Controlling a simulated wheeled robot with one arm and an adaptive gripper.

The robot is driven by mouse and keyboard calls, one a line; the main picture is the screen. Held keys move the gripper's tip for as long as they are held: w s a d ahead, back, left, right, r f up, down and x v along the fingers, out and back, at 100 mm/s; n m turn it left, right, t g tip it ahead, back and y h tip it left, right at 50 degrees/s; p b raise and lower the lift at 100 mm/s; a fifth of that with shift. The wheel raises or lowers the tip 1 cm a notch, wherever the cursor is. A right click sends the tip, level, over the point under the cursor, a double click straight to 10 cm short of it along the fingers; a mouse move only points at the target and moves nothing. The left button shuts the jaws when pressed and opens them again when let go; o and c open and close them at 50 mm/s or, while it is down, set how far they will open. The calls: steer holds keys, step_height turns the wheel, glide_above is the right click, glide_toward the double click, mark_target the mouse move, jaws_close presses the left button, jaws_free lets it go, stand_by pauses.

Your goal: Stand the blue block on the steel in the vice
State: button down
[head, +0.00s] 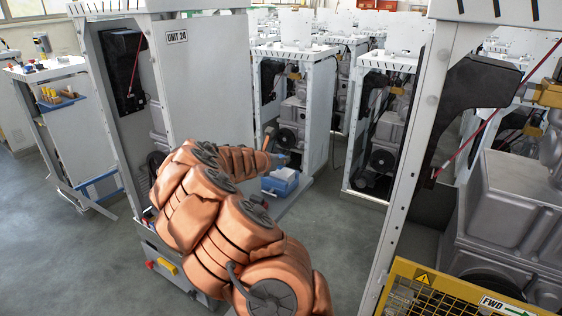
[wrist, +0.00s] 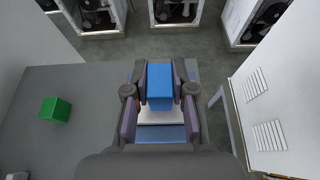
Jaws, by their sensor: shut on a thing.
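In the wrist view my gripper (wrist: 160,88) is shut on the blue block (wrist: 160,88), one finger on each side. A pale steel piece (wrist: 152,117) shows just below the block in the picture. A blue vice part (wrist: 160,134) borders the steel. In the head view the blue vice (head: 279,186) is beyond my copper-coloured arm, with my gripper (head: 281,160) just above it. The block cannot be made out in the head view. I cannot tell whether the block touches the steel.
A green block (wrist: 55,108) lies on a grey surface at the left in the wrist view. A white panel (wrist: 275,110) stands close on the right. The Unit 24 cabinet (head: 205,80) stands left of my arm, and a yellow guard (head: 440,290) at front right.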

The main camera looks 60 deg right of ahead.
steer(key=shift+f, duration=0.6)
steer(key=shift+f, duration=0.15)
steer(key=c, duration=1)
jaws_free()
steer(key=b+v, duration=0.1)
steer(key=v, duration=1.1)
steer(key=shift+w, duration=0.15)
